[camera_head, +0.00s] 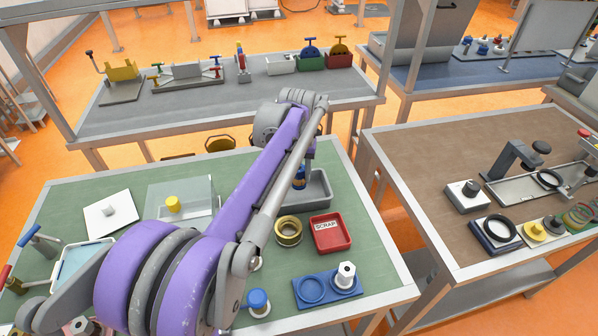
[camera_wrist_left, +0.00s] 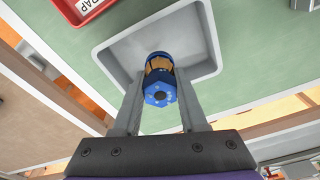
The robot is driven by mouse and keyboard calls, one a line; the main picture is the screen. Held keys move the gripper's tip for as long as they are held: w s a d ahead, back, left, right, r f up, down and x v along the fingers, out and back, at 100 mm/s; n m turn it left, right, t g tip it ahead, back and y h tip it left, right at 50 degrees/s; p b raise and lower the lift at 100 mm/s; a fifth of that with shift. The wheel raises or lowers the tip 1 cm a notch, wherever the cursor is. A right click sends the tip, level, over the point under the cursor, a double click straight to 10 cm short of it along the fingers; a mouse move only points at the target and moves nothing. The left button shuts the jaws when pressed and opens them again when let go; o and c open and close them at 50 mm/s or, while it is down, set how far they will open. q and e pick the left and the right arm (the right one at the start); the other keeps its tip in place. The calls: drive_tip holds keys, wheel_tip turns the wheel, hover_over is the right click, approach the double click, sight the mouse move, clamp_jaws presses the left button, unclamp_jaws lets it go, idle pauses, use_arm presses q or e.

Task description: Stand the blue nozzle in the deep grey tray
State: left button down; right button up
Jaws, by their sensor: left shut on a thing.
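The blue nozzle (camera_wrist_left: 160,85), with a brass-coloured band, is between the fingers of my left gripper (camera_wrist_left: 160,75), which is shut on it. In the head view the nozzle (camera_head: 299,178) looks upright at the left part of the deep grey tray (camera_head: 322,193), partly hidden by my arm. In the wrist view the nozzle is over the inside of the tray (camera_wrist_left: 112,47). I cannot tell whether its lower end touches the tray floor. My left gripper (camera_head: 301,165) is mostly hidden behind my arm in the head view. My right gripper is not in view.
A red scrap bin (camera_head: 331,236) and a brass ring (camera_head: 288,231) stand close in front of the tray. A blue fixture (camera_head: 312,290) and a blue-topped part (camera_head: 258,300) are nearer the front. A clear box (camera_head: 180,190) stands left of my arm.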

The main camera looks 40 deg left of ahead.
sight(299, 184)
use_arm(q)
drive_tip(key=shift+f+b, duration=1.35)
drive_tip(key=shift+f, duration=1.1)
unclamp_jaws()
idle(0.6)
drive_tip(key=shift+r, duration=0.2)
drive_tip(key=shift+r+p, duration=2.4)
drive_tip(key=shift+r, duration=1)
drive_tip(key=shift+f, duration=0.15)
